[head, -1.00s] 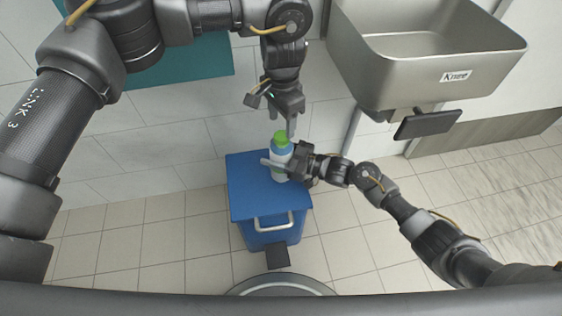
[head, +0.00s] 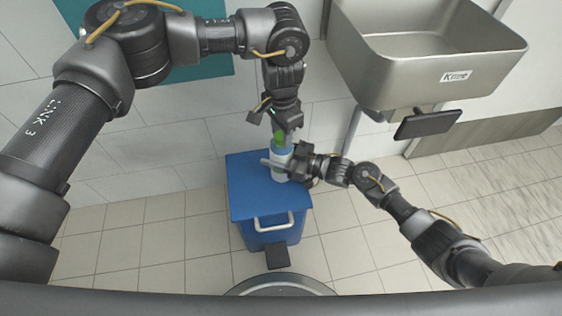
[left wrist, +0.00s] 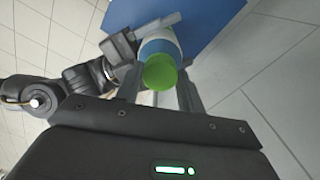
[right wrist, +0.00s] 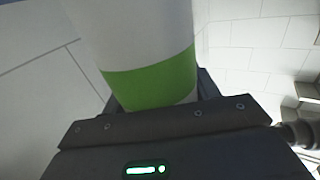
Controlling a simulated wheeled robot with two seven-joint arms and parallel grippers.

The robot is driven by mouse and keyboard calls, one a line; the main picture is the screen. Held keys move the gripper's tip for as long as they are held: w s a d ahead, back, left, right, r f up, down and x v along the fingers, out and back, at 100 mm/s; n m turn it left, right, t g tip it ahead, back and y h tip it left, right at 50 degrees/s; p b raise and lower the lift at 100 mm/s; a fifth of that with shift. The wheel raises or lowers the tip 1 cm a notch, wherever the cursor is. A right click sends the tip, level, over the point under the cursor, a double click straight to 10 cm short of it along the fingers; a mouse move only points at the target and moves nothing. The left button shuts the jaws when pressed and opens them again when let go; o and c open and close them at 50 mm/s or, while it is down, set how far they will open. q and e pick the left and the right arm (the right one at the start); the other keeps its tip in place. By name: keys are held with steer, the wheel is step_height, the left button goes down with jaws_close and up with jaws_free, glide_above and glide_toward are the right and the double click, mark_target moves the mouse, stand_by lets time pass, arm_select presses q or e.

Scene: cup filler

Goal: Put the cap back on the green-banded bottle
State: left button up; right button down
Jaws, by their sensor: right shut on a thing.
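The white bottle (head: 279,170) with a blue part near its top stands upright on the blue box. Its green band (right wrist: 152,78) shows in the right wrist view. The green cap (left wrist: 160,73) is at the bottle's top; I cannot tell how firmly it sits. My right gripper (head: 278,168) is shut on the bottle's body from the right. My left gripper (head: 281,134) points down over the bottle from above. In the left wrist view its two fingers are apart, one on each side of the cap, with gaps visible. It hides part of the cap in the head view.
The blue box (head: 243,205) has a flat lid, a pale handle (head: 273,222) and a black pedal (head: 277,256) in front. A steel basin (head: 430,75) with a dark panel (head: 428,123) hangs at the upper right. The tiled floor around the box is clear.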

arm_select(q)
steer(key=shift+c, duration=1.3)
